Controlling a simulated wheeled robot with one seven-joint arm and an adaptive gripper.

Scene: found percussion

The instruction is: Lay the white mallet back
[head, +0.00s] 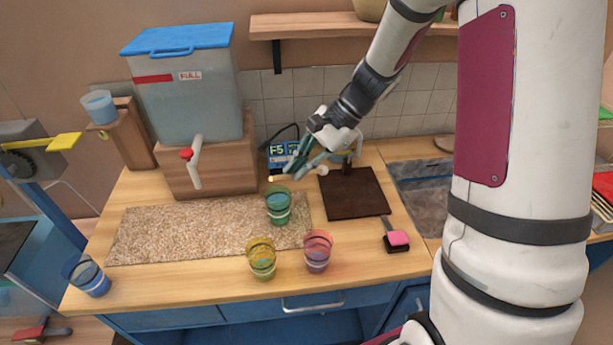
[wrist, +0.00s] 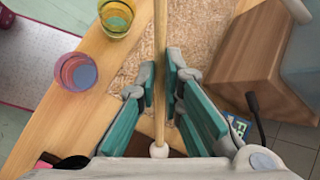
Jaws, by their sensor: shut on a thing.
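The white mallet is a thin pale wooden stick (wrist: 161,40) with a small white ball head (wrist: 159,150). In the head view its ball head (head: 322,170) shows just right of my gripper (head: 297,167), and the stick runs left. My gripper (wrist: 162,85) is shut on the stick, with teal-lined fingers on either side of it. In the wrist view the ball head is close to the gripper's base. The mallet looks level and seems to be above the counter near the back; its exact height is hard to tell.
A speckled mat (head: 190,228) lies left of a dark brown board (head: 352,203). A green cup (head: 278,206), yellow cup (head: 261,258) and pink cup (head: 317,252) stand nearby. A water tank (head: 188,95) on a wooden block (head: 225,172) is back left. A pink-black tool (head: 396,238) lies right.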

